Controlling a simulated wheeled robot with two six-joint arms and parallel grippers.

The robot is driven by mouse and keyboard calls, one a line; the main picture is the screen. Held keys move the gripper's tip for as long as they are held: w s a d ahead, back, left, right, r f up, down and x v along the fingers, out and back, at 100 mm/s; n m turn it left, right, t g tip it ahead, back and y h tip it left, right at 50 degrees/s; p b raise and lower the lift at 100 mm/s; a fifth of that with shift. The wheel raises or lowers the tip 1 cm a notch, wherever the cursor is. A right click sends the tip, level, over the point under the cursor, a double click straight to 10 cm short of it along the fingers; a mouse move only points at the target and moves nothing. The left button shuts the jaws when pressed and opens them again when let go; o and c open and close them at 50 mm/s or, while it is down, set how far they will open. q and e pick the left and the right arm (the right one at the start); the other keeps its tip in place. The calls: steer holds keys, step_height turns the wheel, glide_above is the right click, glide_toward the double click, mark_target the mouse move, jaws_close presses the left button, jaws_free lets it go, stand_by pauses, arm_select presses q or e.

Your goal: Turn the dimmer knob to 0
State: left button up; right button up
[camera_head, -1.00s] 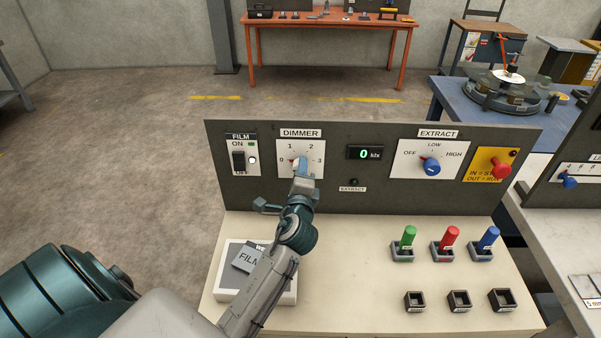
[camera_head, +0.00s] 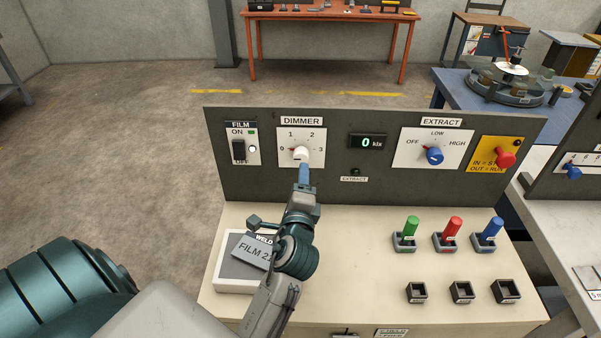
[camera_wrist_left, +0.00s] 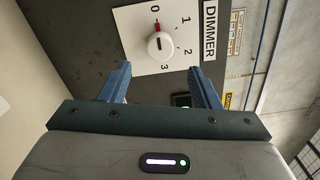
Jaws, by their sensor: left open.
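The white dimmer knob (camera_head: 301,156) sits on its white dial plate on the dark upright panel. In the left wrist view the knob (camera_wrist_left: 160,45) shows whole, with its red pointer mark toward the 0. My left gripper (camera_head: 304,168) is just in front of and below the knob in the head view. In the left wrist view the left gripper (camera_wrist_left: 160,68) is open, with its two blue fingers apart, nothing between them and the knob beyond the tips. The display (camera_head: 367,142) right of the dial reads 0 klx. My right gripper is not in view.
A film switch (camera_head: 239,149) is left of the dial. A blue extract knob (camera_head: 434,155) and a red button (camera_head: 504,159) are to the right. Several coloured handles and dark sockets stand on the bench, with a film box (camera_head: 235,272) at the left.

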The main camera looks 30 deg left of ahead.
arm_select(q)
steer(key=shift+v, duration=1.4)
